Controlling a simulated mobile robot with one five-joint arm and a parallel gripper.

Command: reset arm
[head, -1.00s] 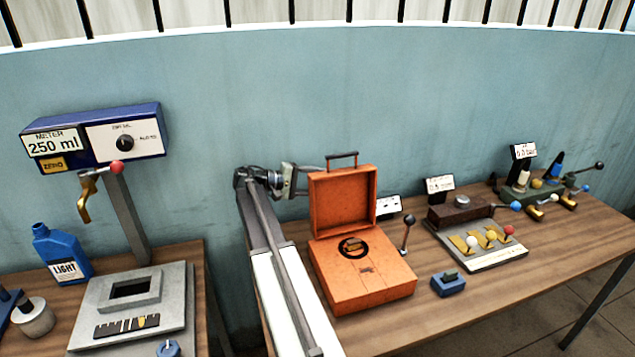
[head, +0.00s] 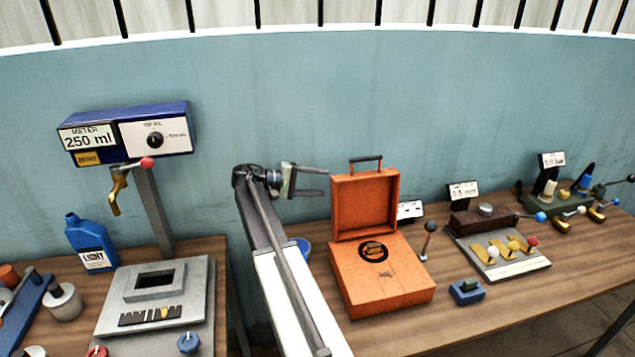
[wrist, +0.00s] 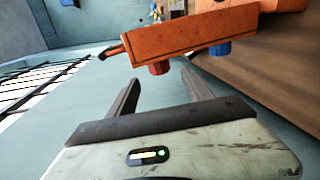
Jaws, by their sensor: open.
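My gripper (head: 312,182) is raised behind and to the left of the open orange case's lid (head: 365,205) in the head view. Its two fingers are apart with nothing between them. In the wrist view, my gripper (wrist: 160,95) shows both fingers spread, with the orange case (wrist: 190,40) beyond the tips. They look apart from the case, though the exact gap is hard to judge.
On the left bench are a blue meter box (head: 128,135), a blue LIGHT bottle (head: 90,243) and a grey block (head: 155,295). Right of the case are a small blue block (head: 467,292) and a lever panel (head: 500,252). The wall (head: 270,110) stands close behind.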

